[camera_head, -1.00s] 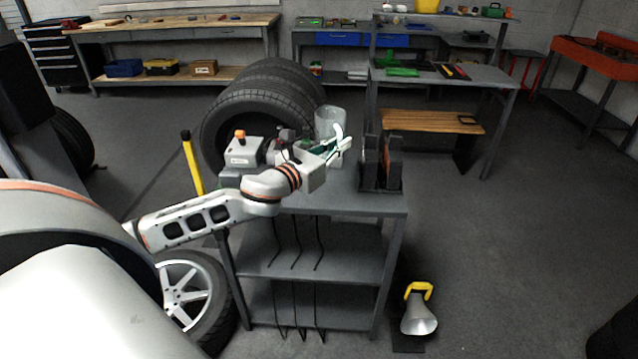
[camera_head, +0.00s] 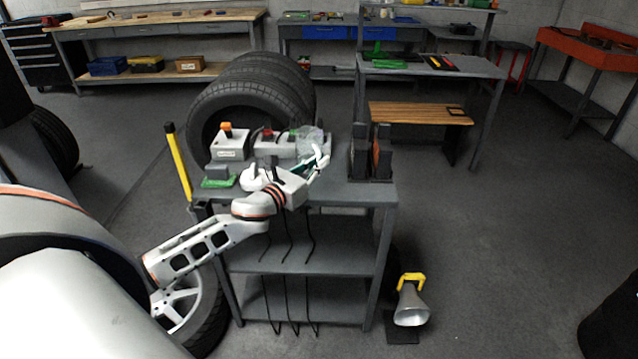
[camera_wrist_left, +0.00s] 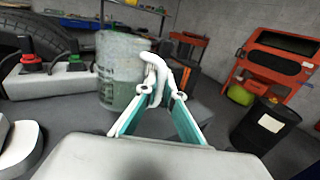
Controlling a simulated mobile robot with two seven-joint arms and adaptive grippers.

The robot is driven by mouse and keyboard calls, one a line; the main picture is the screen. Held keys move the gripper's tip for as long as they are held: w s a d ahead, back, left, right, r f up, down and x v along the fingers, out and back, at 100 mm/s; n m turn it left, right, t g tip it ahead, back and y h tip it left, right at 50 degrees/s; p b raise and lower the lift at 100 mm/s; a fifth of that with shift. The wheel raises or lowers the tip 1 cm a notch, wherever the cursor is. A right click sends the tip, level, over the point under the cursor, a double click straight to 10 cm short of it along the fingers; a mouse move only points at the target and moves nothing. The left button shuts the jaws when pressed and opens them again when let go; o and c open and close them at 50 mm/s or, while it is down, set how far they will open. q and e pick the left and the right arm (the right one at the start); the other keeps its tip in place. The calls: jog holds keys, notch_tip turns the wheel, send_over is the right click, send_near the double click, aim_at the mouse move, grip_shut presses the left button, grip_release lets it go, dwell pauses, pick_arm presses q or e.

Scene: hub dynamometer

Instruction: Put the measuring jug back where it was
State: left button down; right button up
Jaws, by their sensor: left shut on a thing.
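The measuring jug (camera_head: 310,142) is a pale translucent cup with a white handle, at the top of the grey cart in the head view. In the left wrist view the jug (camera_wrist_left: 120,65) looks upright, just beyond my fingers and to the left. My left gripper (camera_head: 314,166) is shut on the jug's handle; in the wrist view its teal-lined fingers (camera_wrist_left: 155,100) sit on either side of the white handle. Whether the jug's base touches the cart top cannot be told, as my gripper partly hides it. My right gripper is not in view.
The cart top (camera_head: 338,192) also carries a grey box with an orange knob (camera_head: 230,144), a box with a red switch (camera_head: 268,142), a green item (camera_head: 218,182) and dark upright holders (camera_head: 370,155) on the right. Tires (camera_head: 245,105) stand behind.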

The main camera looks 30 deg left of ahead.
pick_arm(q)
jog(key=shift+f, duration=0.85)
notch_tip(320, 180, down, 4)
jog(key=shift+b, duration=0.9)
jog(key=shift+r, duration=0.15)
jog(key=c, duration=2.2)
grip_release()
